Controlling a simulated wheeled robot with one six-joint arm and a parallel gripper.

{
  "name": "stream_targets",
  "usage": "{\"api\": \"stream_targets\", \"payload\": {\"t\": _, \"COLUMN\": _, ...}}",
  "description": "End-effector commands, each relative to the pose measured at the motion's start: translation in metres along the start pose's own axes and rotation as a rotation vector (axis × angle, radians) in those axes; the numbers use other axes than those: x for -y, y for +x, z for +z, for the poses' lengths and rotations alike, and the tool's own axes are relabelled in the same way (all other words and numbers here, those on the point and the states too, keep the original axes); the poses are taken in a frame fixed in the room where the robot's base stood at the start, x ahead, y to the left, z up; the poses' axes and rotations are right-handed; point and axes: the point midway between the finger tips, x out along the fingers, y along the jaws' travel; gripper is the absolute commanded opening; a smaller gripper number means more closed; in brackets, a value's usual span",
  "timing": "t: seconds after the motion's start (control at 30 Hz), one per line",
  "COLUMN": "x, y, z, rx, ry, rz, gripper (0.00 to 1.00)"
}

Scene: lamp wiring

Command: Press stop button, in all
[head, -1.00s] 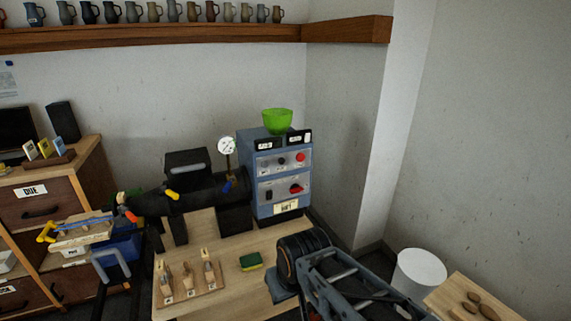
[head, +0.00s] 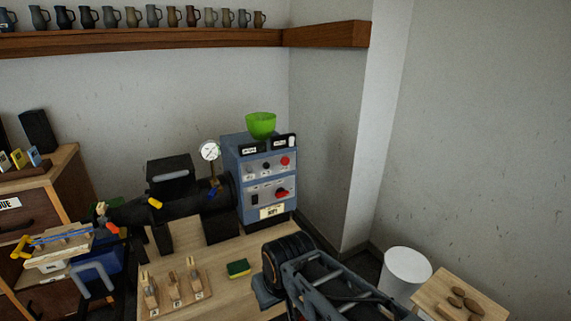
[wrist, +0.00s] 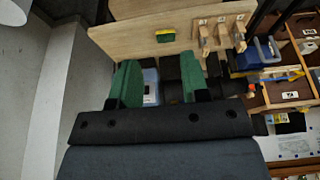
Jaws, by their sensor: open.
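The blue control box (head: 255,225) stands at the back of the bench, its front panels facing me. A round red button (head: 285,160) sits at the right of its upper panel. A red rotary knob (head: 281,194) sits on the lower panel. My gripper (wrist: 160,78) shows two green fingers, spread apart with nothing held between them. Part of a blue box, likely the control box, shows beyond the fingers in the wrist view (wrist: 150,82); the red button cannot be made out there. In the head view my arm is in front of the box, lower right, and the fingers are hidden.
A green bowl (head: 261,125) tops the control box. A black barrel with a gauge (head: 210,150) extends to its left. A sponge (head: 238,268) and a wooden tool rack (head: 178,303) lie on the bench. A white bin (head: 406,272) stands right. Bench space near the sponge is clear.

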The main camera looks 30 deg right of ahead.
Motion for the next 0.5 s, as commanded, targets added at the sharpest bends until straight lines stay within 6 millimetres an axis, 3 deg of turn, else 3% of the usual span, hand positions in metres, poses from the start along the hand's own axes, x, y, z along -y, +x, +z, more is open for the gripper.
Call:
{"api": "stream_targets", "payload": {"t": 0.07, "x": 0.0, "y": 0.0, "z": 0.0, "rx": 0.0, "ry": 0.0, "rz": 0.0, "gripper": 0.34}}
{"api": "stream_targets", "payload": {"t": 0.4, "x": 0.0, "y": 0.0, "z": 0.0, "rx": 0.0, "ry": 0.0, "rz": 0.0, "gripper": 0.01}}
{"api": "stream_targets", "payload": {"t": 0.5, "x": 0.0, "y": 0.0, "z": 0.0, "rx": 0.0, "ry": 0.0, "rz": 0.0, "gripper": 0.0}}
